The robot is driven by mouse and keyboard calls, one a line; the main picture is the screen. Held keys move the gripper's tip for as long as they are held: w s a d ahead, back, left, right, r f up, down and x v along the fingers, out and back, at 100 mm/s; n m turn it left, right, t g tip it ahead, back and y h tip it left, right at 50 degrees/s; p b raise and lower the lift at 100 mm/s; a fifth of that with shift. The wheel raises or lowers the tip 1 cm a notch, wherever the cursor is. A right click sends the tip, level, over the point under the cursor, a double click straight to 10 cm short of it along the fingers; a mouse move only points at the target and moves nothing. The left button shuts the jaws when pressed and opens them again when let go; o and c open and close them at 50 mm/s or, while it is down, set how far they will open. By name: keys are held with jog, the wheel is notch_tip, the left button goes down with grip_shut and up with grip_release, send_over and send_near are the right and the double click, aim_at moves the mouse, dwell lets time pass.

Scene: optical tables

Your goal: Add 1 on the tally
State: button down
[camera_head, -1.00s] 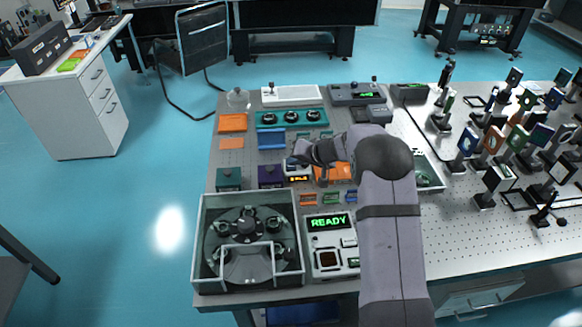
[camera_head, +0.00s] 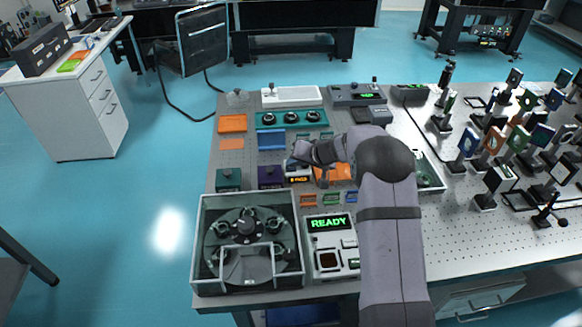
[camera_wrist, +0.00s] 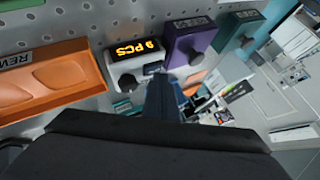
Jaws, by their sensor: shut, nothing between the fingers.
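The tally counter (camera_wrist: 137,62) is a small light grey box with a black display that reads "9 PCS" in orange. A dark round knob (camera_wrist: 125,84) shows on its left front, and a small dark button lies below the display's right end. In the head view the counter (camera_head: 298,178) stands on the perforated table right of a purple box. My gripper (camera_wrist: 162,84) is shut and empty. In the wrist view its tips appear just in front of the counter's right part, hiding some of it. In the head view my gripper (camera_head: 299,150) appears just above the counter; contact cannot be told.
A purple box (camera_wrist: 190,45) with a dark knob stands close beside the counter, and a dark green box (camera_wrist: 237,32) lies beyond it. An orange tray (camera_wrist: 50,80) is on the other side. A console reading READY (camera_head: 331,245) and a glass-walled enclosure (camera_head: 200,245) stand nearer.

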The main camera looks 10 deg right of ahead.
aim_at(293, 170)
jog(key=shift+r, duration=0.75)
jog(key=shift+r+p, duration=1.45)
jog(key=shift+r, duration=1.05)
jog(key=s+d+n+g+h, duration=0.1)
jog(key=s+d+g+h, duration=0.1)
jog(key=s, duration=1.9)
jog(key=s+d+g+h, duration=0.3)
jog(key=s+g, duration=0.2)
jog(key=s, duration=1.6)
jog(key=shift+s+d+f+n, duration=0.25)
jog(key=shift+d+n, duration=0.15)
